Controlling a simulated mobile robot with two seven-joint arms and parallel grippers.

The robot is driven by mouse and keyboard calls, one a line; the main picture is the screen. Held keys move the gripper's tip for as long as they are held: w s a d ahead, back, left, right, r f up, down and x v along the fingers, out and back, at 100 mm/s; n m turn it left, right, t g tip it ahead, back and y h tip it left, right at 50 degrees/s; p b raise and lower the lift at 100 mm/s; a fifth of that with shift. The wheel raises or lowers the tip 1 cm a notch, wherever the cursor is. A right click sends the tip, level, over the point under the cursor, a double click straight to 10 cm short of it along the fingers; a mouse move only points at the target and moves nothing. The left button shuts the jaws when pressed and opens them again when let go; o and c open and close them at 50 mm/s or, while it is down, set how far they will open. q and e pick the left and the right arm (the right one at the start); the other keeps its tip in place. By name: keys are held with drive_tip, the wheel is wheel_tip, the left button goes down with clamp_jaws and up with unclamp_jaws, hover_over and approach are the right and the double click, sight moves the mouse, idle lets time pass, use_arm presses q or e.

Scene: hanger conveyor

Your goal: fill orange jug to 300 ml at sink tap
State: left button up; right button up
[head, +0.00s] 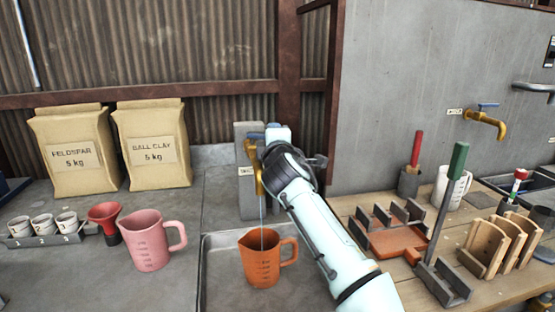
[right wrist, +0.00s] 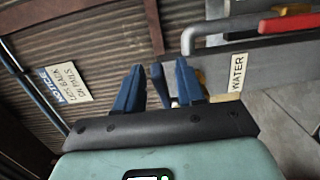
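The orange jug (head: 262,262) stands upright in the sink tray (head: 215,283), its handle to the right. The brass tap (head: 257,178) is above it, and a thin water stream (head: 262,222) runs from the spout into the jug. The water level inside cannot be read. My right arm reaches to the tap top in the head view, its fingertips largely hidden there. In the right wrist view my right gripper (right wrist: 158,88) has its blue fingers apart, with a narrow blue piece, seemingly the tap lever (right wrist: 158,84), between them. My left gripper is not in view.
A pink jug (head: 149,242), red funnel (head: 105,218) and small numbered cups (head: 43,226) stand on the left bench. Two clay bags (head: 152,145) are behind. A wooden table (head: 395,283) with racks and tools is on the right. A second tap (head: 485,120) is on the wall.

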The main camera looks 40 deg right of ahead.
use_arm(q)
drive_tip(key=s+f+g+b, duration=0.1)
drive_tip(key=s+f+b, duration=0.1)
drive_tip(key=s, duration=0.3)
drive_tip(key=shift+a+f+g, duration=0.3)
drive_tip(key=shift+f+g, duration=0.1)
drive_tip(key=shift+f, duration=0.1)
use_arm(e)
drive_tip(key=v, duration=1.1)
drive_tip(key=shift+s, duration=0.2)
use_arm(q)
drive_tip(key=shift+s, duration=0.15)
